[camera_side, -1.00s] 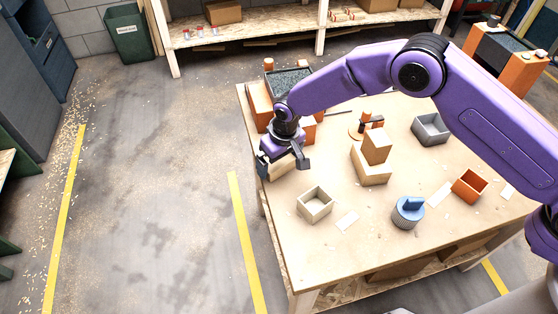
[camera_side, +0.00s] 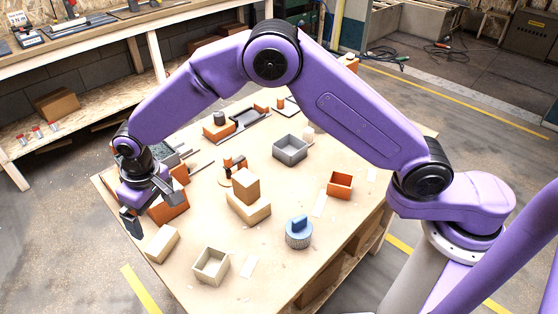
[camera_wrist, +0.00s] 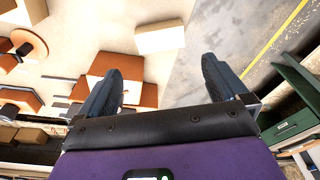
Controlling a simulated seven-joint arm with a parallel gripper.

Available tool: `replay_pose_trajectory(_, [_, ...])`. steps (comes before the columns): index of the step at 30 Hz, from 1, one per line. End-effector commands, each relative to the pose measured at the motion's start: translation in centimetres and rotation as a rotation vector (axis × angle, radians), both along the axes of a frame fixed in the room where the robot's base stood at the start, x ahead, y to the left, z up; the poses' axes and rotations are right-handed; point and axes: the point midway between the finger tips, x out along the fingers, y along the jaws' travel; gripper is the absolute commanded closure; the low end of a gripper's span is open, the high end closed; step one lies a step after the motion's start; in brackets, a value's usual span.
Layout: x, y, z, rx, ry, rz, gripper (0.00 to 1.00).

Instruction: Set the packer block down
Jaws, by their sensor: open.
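A pale wood block (camera_side: 161,244), which I take to be the packer block, lies on the table near its left edge. It also shows in the wrist view (camera_wrist: 160,38), beyond my fingertips. My gripper (camera_side: 150,206) is open and empty, behind the block and apart from it. In the wrist view both fingers of my gripper (camera_wrist: 163,68) are spread with nothing between them. An orange block (camera_side: 170,208) stands close by, partly hidden behind my gripper in the side view.
A pale wood block pair (camera_side: 249,208), one on the other, stands mid-table. An open beige box (camera_side: 211,265), a blue round piece (camera_side: 299,233), a grey bin (camera_side: 290,149) and an orange bin (camera_side: 340,185) stand around it. The table's left edge is near my gripper.

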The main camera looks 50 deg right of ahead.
Motion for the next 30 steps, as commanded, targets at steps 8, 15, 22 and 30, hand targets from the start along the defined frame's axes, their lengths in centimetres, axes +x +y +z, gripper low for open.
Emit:
replay_pose_trajectory(8, [-1.4, -1.6, 2.4, -0.005, 0.006, 0.054, 0.00])
replay_pose_trajectory(15, [-5.7, -5.9, 6.4, -0.019, 0.022, 0.179, 0.00])
replay_pose_trajectory(22, [-11.0, -11.5, 9.4, -0.034, 0.037, 0.300, 0.00])
replay_pose_trajectory(30, [-18.2, -19.1, 11.6, -0.050, 0.057, 0.442, 0.00])
